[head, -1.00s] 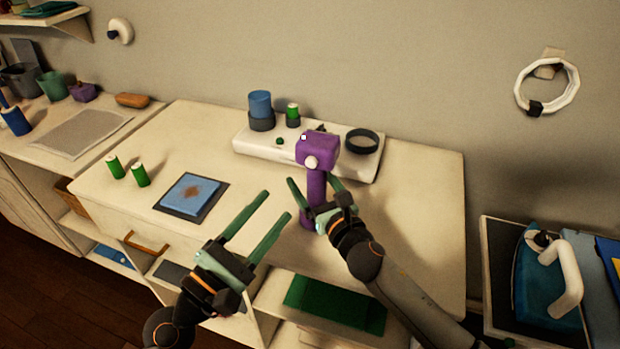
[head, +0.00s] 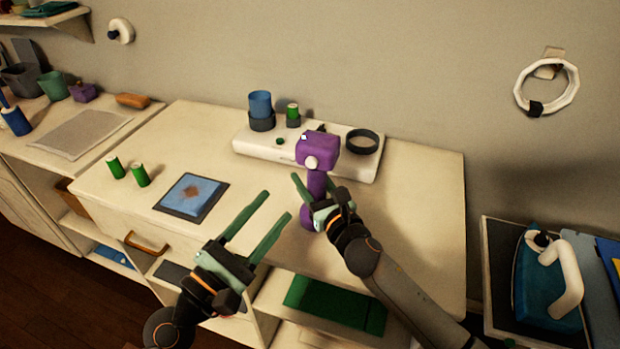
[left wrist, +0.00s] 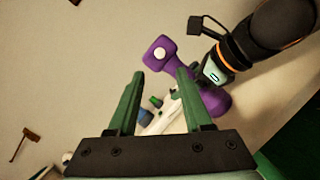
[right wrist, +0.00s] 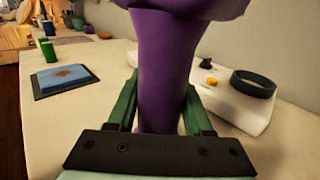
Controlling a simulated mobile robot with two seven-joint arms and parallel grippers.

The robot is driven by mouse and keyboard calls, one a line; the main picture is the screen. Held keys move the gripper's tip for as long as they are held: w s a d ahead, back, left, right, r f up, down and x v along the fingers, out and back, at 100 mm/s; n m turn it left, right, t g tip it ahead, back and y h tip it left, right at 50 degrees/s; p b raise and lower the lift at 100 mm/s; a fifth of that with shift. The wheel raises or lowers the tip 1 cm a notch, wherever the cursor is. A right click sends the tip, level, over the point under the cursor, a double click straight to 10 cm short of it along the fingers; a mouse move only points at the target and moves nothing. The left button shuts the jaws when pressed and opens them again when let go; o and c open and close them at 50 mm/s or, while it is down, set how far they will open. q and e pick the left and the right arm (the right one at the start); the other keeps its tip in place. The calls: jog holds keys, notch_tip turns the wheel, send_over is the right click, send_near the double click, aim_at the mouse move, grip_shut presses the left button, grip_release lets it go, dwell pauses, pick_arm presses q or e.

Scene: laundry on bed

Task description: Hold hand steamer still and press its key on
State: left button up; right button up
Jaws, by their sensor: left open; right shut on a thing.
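The purple hand steamer (head: 318,152) stands upright on the white worktop, with a round white key (head: 312,163) on its head. My right gripper (head: 316,194) is shut on the steamer's handle, which fills the space between its fingers in the right wrist view (right wrist: 167,80). My left gripper (head: 262,222) is open and empty, lower and to the left of the steamer. In the left wrist view the steamer (left wrist: 160,52) and its white key (left wrist: 160,54) show beyond the open fingers. Part of the handle is hidden by my right gripper.
Behind the steamer is a white station (head: 262,147) with a blue cup (head: 260,103), a green battery (head: 293,110) and a dark ring (head: 362,141). A blue pad (head: 190,193) and two green cylinders (head: 140,175) lie left. A blue iron (head: 540,280) sits right.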

grip_shut()
pick_arm(q)
grip_shut()
dwell(0.4)
dwell(1.2)
